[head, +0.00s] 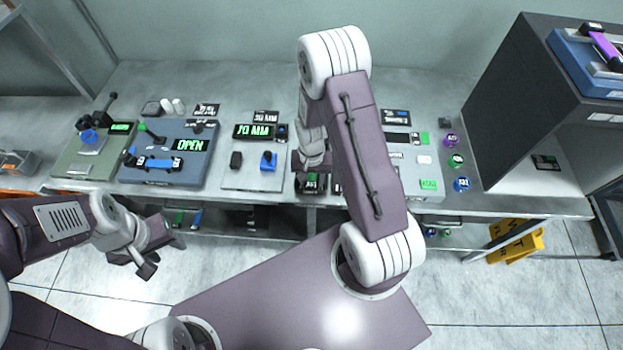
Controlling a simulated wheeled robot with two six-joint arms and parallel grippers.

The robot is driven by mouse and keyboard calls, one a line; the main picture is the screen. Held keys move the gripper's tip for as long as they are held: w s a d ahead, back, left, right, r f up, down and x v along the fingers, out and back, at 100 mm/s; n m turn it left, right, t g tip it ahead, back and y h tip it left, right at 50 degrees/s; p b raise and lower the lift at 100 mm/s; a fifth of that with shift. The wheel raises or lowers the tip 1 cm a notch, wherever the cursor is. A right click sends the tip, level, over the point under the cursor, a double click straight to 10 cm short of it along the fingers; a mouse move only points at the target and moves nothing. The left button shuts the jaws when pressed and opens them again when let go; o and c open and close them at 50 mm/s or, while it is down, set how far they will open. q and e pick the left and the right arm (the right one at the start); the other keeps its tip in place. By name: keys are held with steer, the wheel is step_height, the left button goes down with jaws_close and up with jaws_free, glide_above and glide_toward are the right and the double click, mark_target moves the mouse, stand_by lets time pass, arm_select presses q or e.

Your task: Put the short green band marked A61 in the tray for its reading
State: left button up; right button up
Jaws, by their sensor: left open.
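I cannot make out a band marked A61; no label of that kind is readable. Small green pieces (179,217) show on the shelf under the bench, too small to identify. A measuring device (252,180) on the bench has a display (254,131) that seems to read 70 MM. A blue-grey device (170,180) to its left shows OPEN (190,145). My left gripper (146,268) is open and empty, in front of the bench and below its top. My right gripper (312,163) is over the bench right of the measuring device; its fingers are largely hidden by my arm.
A grey-green device (88,160) stands at the bench's left end. Purple, green and blue round pieces (456,160) lie toward the right, beside a large dark cabinet (500,100).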

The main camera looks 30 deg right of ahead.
steer(key=o, duration=0.3)
steer(key=shift+w, duration=0.1)
steer(key=shift+o, duration=0.2)
step_height(320, 180, up, 12)
steer(key=s+a+r+n+t, duration=0.1)
steer(key=s+a+r+n, duration=0.2)
steer(key=s+a+n, duration=0.2)
steer(key=s+n, duration=0.1)
steer(key=s, duration=0.2)
steer(key=shift+s, duration=0.2)
